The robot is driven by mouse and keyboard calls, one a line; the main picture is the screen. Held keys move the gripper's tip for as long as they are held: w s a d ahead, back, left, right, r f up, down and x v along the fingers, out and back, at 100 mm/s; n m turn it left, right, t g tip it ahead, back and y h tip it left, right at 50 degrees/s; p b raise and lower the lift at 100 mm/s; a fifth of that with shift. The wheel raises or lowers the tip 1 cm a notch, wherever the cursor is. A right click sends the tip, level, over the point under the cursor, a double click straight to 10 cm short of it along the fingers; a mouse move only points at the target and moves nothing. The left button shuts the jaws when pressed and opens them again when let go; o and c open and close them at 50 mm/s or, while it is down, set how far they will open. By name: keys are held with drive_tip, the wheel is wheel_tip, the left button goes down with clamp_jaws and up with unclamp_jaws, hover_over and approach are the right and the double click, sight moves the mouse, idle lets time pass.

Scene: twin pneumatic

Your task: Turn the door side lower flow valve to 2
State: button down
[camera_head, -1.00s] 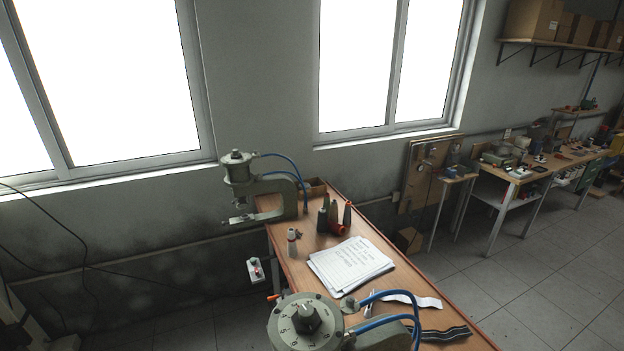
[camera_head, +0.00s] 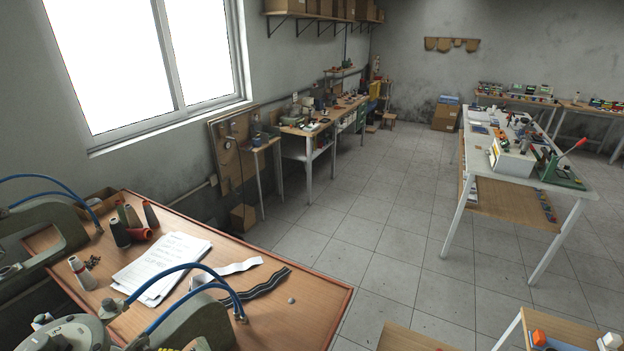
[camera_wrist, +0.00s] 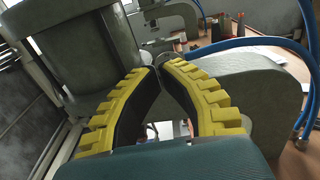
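Two grey-green pneumatic presses stand at the wooden bench. The far press (camera_head: 45,235) is at the left edge of the head view. A small metal part shows just beyond the tips. A grey-green press body (camera_wrist: 245,95) is close on the right. I cannot make out the lower flow valve or its setting.
Blue hoses (camera_head: 165,285) arch over the near press and also cross the wrist view (camera_wrist: 250,42). Papers (camera_head: 160,265), thread cones (camera_head: 118,230) and strips (camera_head: 245,295) lie on the bench (camera_head: 310,300). Open tiled floor (camera_head: 400,240) lies to the right, before a white table (camera_head: 530,150).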

drive_tip(key=x, duration=0.4)
drive_tip(key=shift+w+a, duration=0.2)
drive_tip(key=shift+a, duration=0.1)
drive_tip(key=shift+f, duration=0.35)
drive_tip(key=shift+w+d+p, duration=0.3)
drive_tip(key=shift+w+p, duration=0.2)
drive_tip(key=shift+p, duration=1.1)
drive_tip(key=p, duration=0.4)
approach(148, 349)
drive_tip(key=shift+w+a+r, duration=0.7)
drive_tip(key=shift+a+r, duration=0.4)
drive_tip(key=shift+a, duration=0.4)
